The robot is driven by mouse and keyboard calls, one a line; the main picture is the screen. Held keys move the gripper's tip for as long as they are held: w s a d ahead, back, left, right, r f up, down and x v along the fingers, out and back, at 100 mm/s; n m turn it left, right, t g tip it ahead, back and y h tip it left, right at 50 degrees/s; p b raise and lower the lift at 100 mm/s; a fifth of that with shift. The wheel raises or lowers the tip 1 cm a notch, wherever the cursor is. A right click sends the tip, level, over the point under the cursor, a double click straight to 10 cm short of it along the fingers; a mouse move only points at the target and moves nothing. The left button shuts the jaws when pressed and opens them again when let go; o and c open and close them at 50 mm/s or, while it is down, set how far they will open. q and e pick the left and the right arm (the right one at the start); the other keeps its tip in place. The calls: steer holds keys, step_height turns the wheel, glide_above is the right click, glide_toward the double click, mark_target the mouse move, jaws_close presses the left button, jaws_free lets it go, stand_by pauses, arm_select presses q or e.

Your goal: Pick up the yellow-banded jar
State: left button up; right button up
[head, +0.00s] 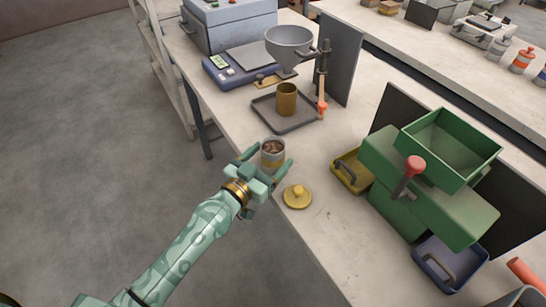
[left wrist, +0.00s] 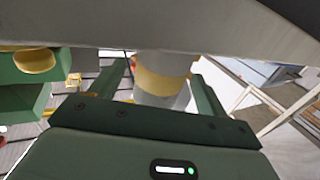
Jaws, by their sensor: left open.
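The yellow-banded jar (head: 272,155) is grey with a yellow band and stands open near the table's edge, brown contents showing at its top. My left gripper (head: 266,170) is open, with its fingers on either side of the jar. In the left wrist view the jar (left wrist: 162,80) shows between the two open fingers (left wrist: 160,85), with gaps beside it. I cannot tell whether either finger touches it. A yellow lid (head: 297,196) with a knob lies on the table just right of the gripper. My right gripper is not in view.
A grey tray (head: 262,107) with a brown cup (head: 287,99) sits under a funnel (head: 290,45) behind the jar. A green machine (head: 408,175) with a yellow bin (head: 352,172) and a blue bin (head: 447,262) stands to the right. Bare tabletop (head: 325,225) lies between.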

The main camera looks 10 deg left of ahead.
mark_target(279, 148)
arm_select(q)
steer(key=x, duration=0.3)
steer(key=shift+w+d, duration=0.15)
steer(key=shift+w, duration=0.2)
steer(key=c, duration=1.3)
steer(key=shift+r, duration=0.1)
